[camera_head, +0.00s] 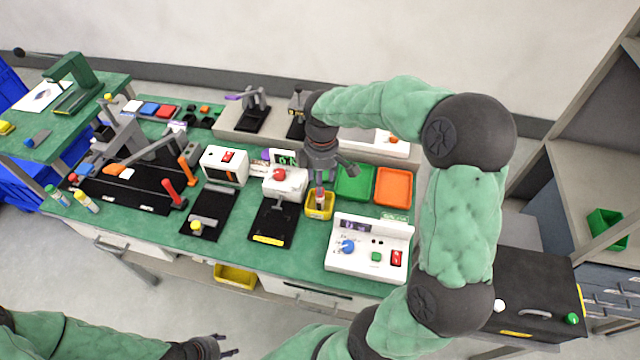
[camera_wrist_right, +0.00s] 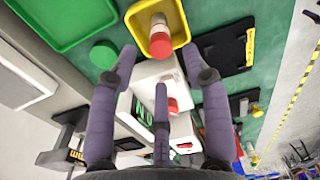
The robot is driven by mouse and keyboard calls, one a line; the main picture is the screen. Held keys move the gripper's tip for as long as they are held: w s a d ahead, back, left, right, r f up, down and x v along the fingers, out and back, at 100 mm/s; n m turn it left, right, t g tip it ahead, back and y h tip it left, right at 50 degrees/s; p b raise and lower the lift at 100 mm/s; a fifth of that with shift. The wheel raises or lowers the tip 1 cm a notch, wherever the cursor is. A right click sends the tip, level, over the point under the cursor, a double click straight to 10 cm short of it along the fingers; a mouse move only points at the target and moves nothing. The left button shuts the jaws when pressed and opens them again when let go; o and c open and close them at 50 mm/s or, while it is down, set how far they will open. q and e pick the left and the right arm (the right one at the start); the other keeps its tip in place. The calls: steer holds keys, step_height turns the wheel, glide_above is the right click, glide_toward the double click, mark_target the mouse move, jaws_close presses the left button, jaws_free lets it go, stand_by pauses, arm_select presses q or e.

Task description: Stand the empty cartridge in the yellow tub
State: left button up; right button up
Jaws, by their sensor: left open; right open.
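The yellow tub (camera_head: 319,213) stands on the green bench beside the green tray. In the right wrist view the tub (camera_wrist_right: 134,18) holds a pale cartridge (camera_wrist_right: 158,24) with an orange-red end facing the camera. It looks roughly upright, near the tub's wall. My right gripper (camera_wrist_right: 160,62) is open, its purple fingers spread and empty, just short of the cartridge. In the head view the right gripper (camera_head: 325,178) is above the tub and partly hides the cartridge. My left gripper (camera_head: 228,345) is open and empty, low in front of the bench.
Green (camera_head: 354,183) and orange (camera_head: 393,187) trays lie right of the tub. A white console (camera_head: 368,250) with knobs stands in front. A white device with a red knob (camera_head: 285,180) is close left. Several capped cartridges (camera_head: 86,203) stand at the far left.

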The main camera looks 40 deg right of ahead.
step_height(320, 180, up, 7)
steer(key=p, duration=0.1)
steer(key=shift+f+p, duration=0.15)
steer(key=shift+p, duration=0.15)
